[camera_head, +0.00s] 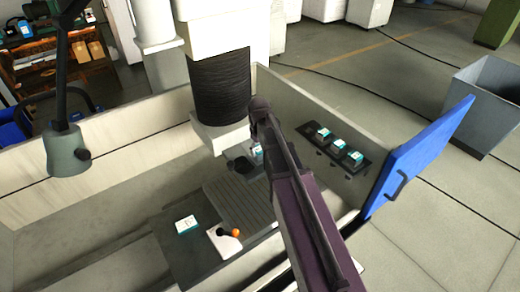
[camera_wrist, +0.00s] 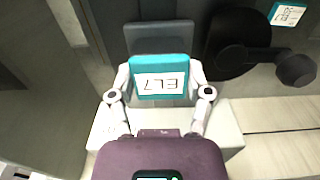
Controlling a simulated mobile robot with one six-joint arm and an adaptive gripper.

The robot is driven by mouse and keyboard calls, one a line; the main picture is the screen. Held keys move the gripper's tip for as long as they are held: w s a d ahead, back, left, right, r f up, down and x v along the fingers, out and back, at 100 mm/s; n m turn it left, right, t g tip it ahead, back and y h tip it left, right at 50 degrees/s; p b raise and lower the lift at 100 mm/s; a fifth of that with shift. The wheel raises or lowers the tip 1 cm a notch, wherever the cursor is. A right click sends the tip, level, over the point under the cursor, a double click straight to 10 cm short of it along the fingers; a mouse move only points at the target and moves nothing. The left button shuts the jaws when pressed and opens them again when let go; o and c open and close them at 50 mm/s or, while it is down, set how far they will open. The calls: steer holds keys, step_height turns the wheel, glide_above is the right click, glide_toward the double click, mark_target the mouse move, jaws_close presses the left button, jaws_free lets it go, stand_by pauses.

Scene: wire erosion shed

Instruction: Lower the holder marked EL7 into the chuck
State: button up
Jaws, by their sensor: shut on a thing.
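The EL7 holder (camera_wrist: 160,83) is a teal block with a white label, which reads upside down in the wrist view. My gripper (camera_wrist: 160,92) is shut on it, one finger on each side. In the head view, a bit of teal and white, likely this holder (camera_head: 257,151), shows beside my arm above the machine's work area; my fingers are largely hidden there. A grey square block (camera_wrist: 155,34) lies just beyond the holder in the wrist view. I cannot tell whether it is the chuck, or whether the holder touches it.
A dark round part (camera_wrist: 232,45) with a knobbed arm (camera_wrist: 295,70) is close beside the holder. A rack (camera_head: 333,150) with three teal-and-white blocks is on the tank wall. A white-labelled block (camera_head: 187,225) and an orange-ended tool (camera_head: 229,232) lie in front. A blue panel (camera_head: 415,155) stands right.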

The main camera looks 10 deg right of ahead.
steer(key=shift+f+b, duration=0.4)
stand_by(0.3)
steer(key=o, duration=1.4)
steer(key=shift+c, duration=0.2)
steer(key=shift+r, duration=0.15)
